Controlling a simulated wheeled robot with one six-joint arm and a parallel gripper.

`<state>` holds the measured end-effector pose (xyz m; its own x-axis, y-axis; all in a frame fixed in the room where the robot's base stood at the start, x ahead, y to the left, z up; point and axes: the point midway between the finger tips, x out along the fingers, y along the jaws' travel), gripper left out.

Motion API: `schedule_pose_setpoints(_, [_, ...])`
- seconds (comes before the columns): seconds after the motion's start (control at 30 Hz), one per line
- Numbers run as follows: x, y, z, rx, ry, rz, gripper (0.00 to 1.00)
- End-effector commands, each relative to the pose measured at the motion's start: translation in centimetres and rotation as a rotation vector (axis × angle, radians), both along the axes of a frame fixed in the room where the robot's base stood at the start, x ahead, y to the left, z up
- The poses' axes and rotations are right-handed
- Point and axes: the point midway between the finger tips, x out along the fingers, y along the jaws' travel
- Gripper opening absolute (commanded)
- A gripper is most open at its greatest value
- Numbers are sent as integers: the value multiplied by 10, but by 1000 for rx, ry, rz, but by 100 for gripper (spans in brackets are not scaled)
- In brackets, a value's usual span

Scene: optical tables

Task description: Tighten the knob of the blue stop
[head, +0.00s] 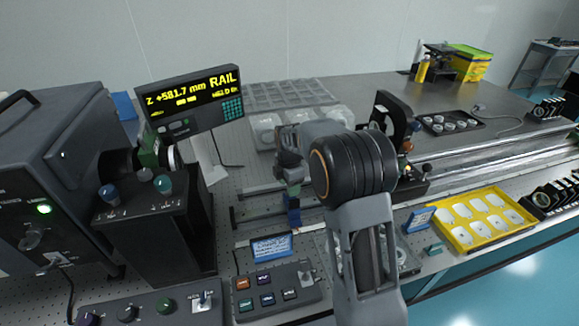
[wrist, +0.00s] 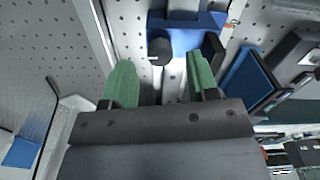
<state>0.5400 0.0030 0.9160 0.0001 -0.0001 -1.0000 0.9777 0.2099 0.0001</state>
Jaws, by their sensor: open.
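The blue stop (wrist: 190,38) shows at the top of the wrist view, with its dark round knob (wrist: 160,51) facing my gripper. My gripper (wrist: 161,82) is open, with one green finger on each side of the gap. The knob lies just beyond the fingertips, roughly in line with the gap, and nothing is between the fingers. In the head view the blue stop (head: 293,215) is a small blue piece at the rail's left part, just below my gripper (head: 291,182); my arm hides much of that area.
A blue sign (head: 271,247) and a button panel (head: 275,290) stand in front of the stop. A display reading RAIL (head: 195,98) stands to the left. A yellow tray (head: 486,220) lies to the right. In the wrist view, a blue-faced block (wrist: 250,80) is close on the right.

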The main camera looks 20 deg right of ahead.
Motion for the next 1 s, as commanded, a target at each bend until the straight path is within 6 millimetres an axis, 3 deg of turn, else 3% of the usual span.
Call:
schedule_pose_setpoints(0.3, [1, 0, 67, 0, -4, 1, 54])
schedule_pose_setpoints(0.5, [1, 0, 97, 0, -4, 1, 54])
schedule_pose_setpoints(0.7, [0, 0, 112, 0, -2, 1, 54])
schedule_pose_setpoints(1.0, [0, 0, 115, 0, -1, 1, 54])
